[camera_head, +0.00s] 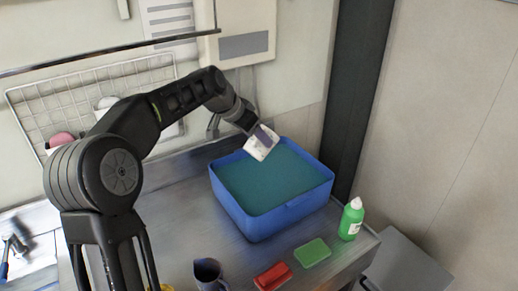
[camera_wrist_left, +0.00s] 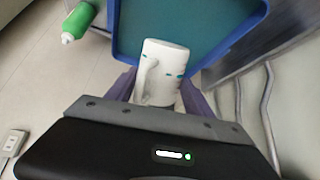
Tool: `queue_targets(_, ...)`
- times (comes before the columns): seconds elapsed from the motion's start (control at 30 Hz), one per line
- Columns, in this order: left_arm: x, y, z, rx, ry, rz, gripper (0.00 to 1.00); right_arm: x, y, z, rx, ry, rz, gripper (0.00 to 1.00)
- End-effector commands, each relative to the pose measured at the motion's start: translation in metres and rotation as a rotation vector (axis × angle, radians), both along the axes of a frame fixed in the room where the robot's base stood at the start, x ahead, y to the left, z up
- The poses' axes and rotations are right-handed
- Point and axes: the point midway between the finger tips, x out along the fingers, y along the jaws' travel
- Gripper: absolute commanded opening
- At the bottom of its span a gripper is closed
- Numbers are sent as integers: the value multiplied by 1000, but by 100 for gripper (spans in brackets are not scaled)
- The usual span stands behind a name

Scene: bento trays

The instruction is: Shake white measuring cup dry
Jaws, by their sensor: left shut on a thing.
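The white measuring cup (camera_head: 259,146) is held by my left gripper (camera_head: 257,131) above the back left part of the blue tub, tilted. In the left wrist view the cup (camera_wrist_left: 160,72) sits between the two purple fingers of my left gripper (camera_wrist_left: 158,92), with its handle toward the left and teal marks on its side. The blue tub (camera_head: 262,227) holds teal liquid; its rim also shows in the left wrist view (camera_wrist_left: 235,35). I cannot see whether the cup has drops on it.
A wire rack (camera_head: 85,95) hangs on the wall behind my arm. Bare counter (camera_head: 185,225) lies left of the tub.

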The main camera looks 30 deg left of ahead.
Motion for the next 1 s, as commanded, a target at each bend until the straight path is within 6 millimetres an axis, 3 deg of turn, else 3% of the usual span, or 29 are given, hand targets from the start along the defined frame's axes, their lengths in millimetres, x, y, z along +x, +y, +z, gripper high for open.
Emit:
queue_targets(0.37,0,0,5,0,1,0,2,0,0,3,0,0,0,0)
queue_targets(0.7,0,0,-28,0,1,0,2,0,0,-27,0,0,0,0)
queue_targets(1.0,0,0,-30,0,1,0,2,0,0,-28,0,0,0,0)
